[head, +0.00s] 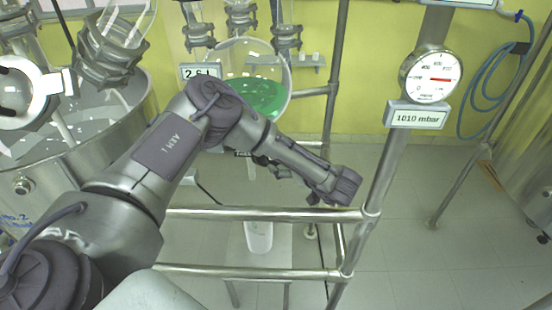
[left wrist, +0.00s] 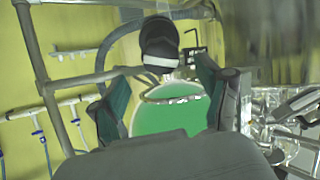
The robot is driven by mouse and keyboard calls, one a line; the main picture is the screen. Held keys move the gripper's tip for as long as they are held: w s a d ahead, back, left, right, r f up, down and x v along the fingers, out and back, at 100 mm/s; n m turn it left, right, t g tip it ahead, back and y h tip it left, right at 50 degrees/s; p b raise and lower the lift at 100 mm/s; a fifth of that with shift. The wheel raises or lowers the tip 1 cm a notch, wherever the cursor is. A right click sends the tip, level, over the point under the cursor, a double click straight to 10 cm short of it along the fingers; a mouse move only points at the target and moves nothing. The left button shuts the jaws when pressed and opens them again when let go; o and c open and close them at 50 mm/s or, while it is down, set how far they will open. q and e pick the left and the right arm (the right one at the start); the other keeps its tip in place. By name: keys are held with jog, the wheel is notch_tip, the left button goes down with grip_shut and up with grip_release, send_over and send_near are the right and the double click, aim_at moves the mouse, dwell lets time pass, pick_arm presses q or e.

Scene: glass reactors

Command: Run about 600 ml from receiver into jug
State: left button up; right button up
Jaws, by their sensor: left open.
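The round glass receiver (head: 262,75) hangs at the back centre in the head view and holds bright green liquid (head: 258,97). The liquid also shows as a green disc in the left wrist view (left wrist: 168,118). A white, upright jug (head: 258,237) stands low beneath the receiver, partly behind the rail. My left gripper (left wrist: 163,82) is open, its two fingers spread on either side of the green disc. A black cap-like part with a white band (left wrist: 158,42) shows between and beyond the fingertips. My left arm hides the receiver's lower left. My right gripper is not in view.
Steel rails (head: 265,214) cross in front of the jug. A post with a pressure gauge (head: 431,76) and a 1010 mbar display (head: 416,116) stands to the right. A "2.6 L" label (head: 200,71) is beside the receiver. A large steel vessel is at left.

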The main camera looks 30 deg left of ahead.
pick_arm(q)
jog(key=p+x, duration=0.1)
jog(key=x, duration=0.4)
jog(key=shift+a, duration=0.15)
jog(key=shift+w+a+f, duration=0.15)
jog(key=shift+a, duration=0.15)
jog(key=c, duration=1.2)
